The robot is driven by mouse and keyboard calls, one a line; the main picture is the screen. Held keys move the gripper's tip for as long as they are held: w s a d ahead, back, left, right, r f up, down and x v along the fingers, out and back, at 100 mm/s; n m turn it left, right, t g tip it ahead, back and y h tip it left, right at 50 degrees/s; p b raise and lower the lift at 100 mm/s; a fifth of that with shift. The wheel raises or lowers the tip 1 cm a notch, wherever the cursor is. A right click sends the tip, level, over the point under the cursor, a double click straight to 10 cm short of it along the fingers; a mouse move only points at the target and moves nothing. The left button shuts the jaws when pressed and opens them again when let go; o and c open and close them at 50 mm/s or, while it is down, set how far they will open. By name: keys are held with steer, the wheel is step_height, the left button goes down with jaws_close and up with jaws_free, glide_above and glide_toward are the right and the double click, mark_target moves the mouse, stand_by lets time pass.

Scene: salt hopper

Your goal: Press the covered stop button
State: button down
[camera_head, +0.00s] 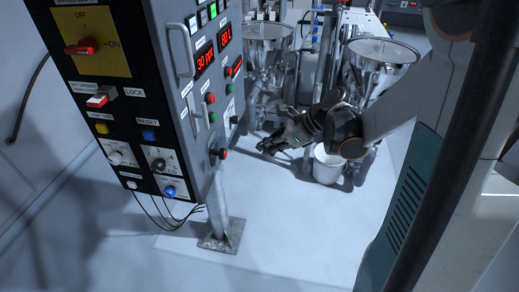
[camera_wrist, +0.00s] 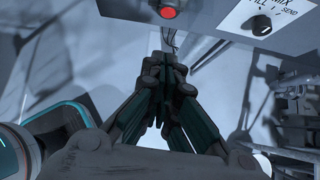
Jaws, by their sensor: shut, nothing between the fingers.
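The control cabinet (camera_head: 150,60) fills the left of the head view. A round red button (camera_head: 222,154) juts from the lower edge of its right-hand face. A red button (camera_wrist: 167,12) also shows at the top of the wrist view, apparently the same one. I cannot make out a cover over it, or its label. My gripper (camera_head: 266,148) is right of the cabinet, apart from the panel. In the wrist view my gripper's fingers (camera_wrist: 165,62) are together and empty, below the red button in the picture.
A black selector knob (camera_wrist: 262,25) marked FILL, MIX and SEND is right of the red button. Metal hoppers (camera_head: 380,65) and a white bucket (camera_head: 327,165) stand behind my arm. The cabinet's post (camera_head: 218,205) meets the floor below. Cables (camera_head: 170,212) hang under the cabinet. Floor (camera_head: 300,225) ahead is clear.

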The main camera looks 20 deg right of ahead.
mark_target(224, 154)
steer(key=w+a+f+b, duration=0.3)
steer(key=w+a+f, duration=0.2)
steer(key=w+a, duration=0.1)
steer(key=shift+a+f+b, duration=0.35)
steer(key=shift+a+f, duration=0.05)
steer(key=shift+a, duration=0.35)
steer(key=shift+w, duration=0.1)
